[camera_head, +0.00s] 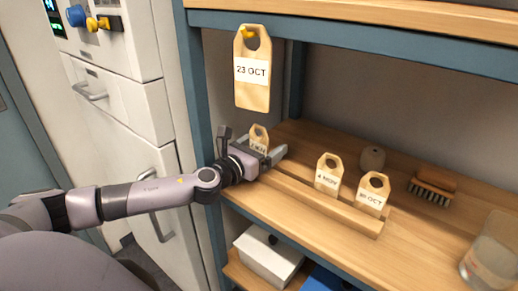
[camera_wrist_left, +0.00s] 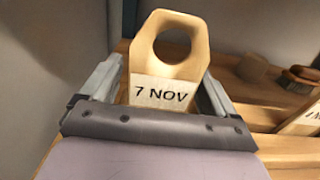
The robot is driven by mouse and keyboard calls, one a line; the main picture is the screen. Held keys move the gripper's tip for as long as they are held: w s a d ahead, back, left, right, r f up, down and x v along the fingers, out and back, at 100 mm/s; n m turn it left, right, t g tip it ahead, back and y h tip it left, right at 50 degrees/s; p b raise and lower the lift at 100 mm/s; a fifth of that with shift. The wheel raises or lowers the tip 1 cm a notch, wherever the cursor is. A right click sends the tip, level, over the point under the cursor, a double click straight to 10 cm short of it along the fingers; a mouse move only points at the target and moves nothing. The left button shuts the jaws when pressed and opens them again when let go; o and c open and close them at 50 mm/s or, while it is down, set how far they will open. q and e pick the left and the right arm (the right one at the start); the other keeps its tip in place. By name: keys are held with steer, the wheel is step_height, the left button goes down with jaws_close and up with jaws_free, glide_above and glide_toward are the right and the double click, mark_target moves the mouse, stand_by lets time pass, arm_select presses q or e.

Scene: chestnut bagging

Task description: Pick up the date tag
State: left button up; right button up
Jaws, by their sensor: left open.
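My left gripper (camera_head: 268,158) is at the left end of the wooden rack on the shelf, open around a wooden tag with a hole. In the left wrist view this tag (camera_wrist_left: 164,91) reads "7 NOV" and stands between the two open fingers (camera_wrist_left: 160,95), with a gap showing near its upper part. In the head view the same tag (camera_head: 259,134) is partly hidden behind the gripper. A tag reading "4 NOV" (camera_head: 328,174) and one reading "30 OCT" (camera_head: 373,192) stand farther right in the rack. A larger "23 OCT" tag (camera_head: 252,70) hangs from a yellow peg. My right gripper is not seen.
The slotted wooden rack (camera_head: 310,203) runs along the shelf front. A brush (camera_head: 433,186), a small round brown object (camera_head: 372,158) and a glass (camera_head: 488,260) are to the right. A blue shelf post (camera_head: 199,90) stands close to my left arm. A white box (camera_head: 268,258) sits below.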

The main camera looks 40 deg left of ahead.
mark_target(264, 134)
arm_select(q)
steer(key=c, duration=0.9)
steer(key=shift+r, duration=0.6)
step_height(264, 134, up, 2)
steer(key=shift+r+p, duration=0.2)
steer(key=shift+p, duration=0.4)
steer(key=s+a+b, duration=0.1)
steer(key=s+b, duration=0.2)
steer(key=s, duration=1.5)
steer(key=shift+a+b, duration=0.2)
steer(key=shift+b, duration=0.2)
